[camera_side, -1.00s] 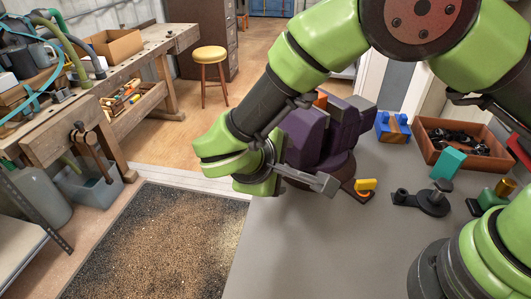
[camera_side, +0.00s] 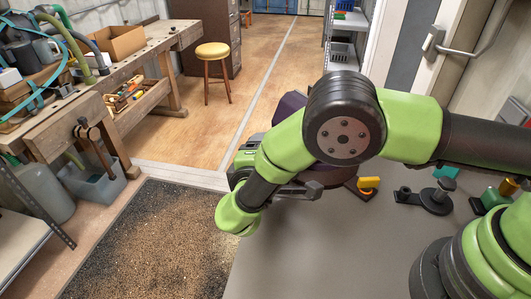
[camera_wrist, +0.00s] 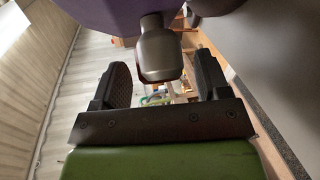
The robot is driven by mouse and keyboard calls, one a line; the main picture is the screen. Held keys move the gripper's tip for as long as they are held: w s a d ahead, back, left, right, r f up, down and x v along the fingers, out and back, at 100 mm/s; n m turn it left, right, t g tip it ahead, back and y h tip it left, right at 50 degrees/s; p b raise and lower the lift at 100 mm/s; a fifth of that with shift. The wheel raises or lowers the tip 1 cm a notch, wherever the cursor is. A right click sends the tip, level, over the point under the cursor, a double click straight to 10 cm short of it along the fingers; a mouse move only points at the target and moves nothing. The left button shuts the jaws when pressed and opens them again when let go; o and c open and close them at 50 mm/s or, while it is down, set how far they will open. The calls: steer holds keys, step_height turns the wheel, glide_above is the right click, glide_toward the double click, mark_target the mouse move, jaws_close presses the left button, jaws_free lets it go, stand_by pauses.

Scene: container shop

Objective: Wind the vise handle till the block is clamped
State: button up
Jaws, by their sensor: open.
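The purple vise (camera_side: 290,103) is mostly hidden behind my arm in the side view. Its purple body (camera_wrist: 112,14) also fills the top of the wrist view. A grey rounded metal piece (camera_wrist: 160,52), apparently an end of the vise handle, hangs below it. My gripper (camera_wrist: 162,64) is open, with one finger on each side of this piece and visible gaps on both sides. In the side view, a grey part of my gripper (camera_side: 298,190) shows at the table's left edge. The block and the vise jaws are hidden.
On the grey table (camera_side: 330,250) stand a yellow piece (camera_side: 369,183) on a dark base, a black clamp-like fixture (camera_side: 435,198) and a teal block (camera_side: 446,172). The table front is clear. A wooden workbench (camera_side: 150,60) and a stool (camera_side: 212,52) stand beyond the table.

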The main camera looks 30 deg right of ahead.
steer(key=shift+w+d+f, duration=0.1)
steer(key=shift+w+d, duration=0.25)
steer(key=shift+c, duration=0.5)
steer(key=c, duration=0.8)
steer(key=shift+f+m+t+h, duration=0.1)
steer(key=shift+m+t+h, duration=0.6)
steer(key=shift+m+t, duration=0.25)
steer(key=shift+m+t+h, duration=0.55)
steer(key=shift+m+h, duration=0.05)
steer(key=shift+m, duration=0.35)
steer(key=shift+a, duration=0.1)
